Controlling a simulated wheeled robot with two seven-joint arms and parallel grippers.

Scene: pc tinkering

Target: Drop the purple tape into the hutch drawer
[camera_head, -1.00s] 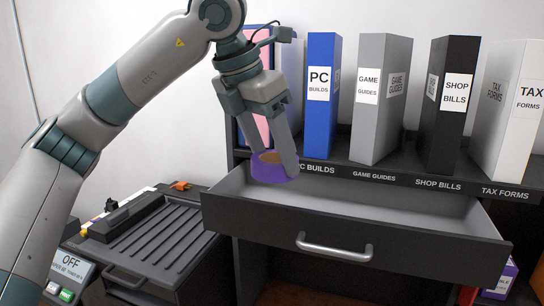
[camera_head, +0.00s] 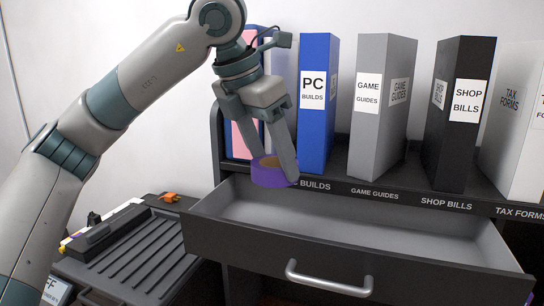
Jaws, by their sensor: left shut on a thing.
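The purple tape (camera_head: 270,176) is a roll with a brown inner core. My left gripper (camera_head: 274,168) is shut on the purple tape, its fingers pointing down, one of them across the front of the roll. The hutch drawer (camera_head: 345,225) is pulled open, with a grey inside and a curved silver handle (camera_head: 330,279) on its dark front. The tape appears over the left back part of the drawer opening; its exact height above the drawer floor is hard to tell. The visible drawer floor is empty. My right gripper is out of view.
Upright binders stand on the shelf above the drawer: blue (camera_head: 318,100), grey (camera_head: 382,105), black (camera_head: 459,112) and white (camera_head: 515,120). A ribbed dark surface (camera_head: 140,250) with an orange item (camera_head: 170,197) lies at lower left.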

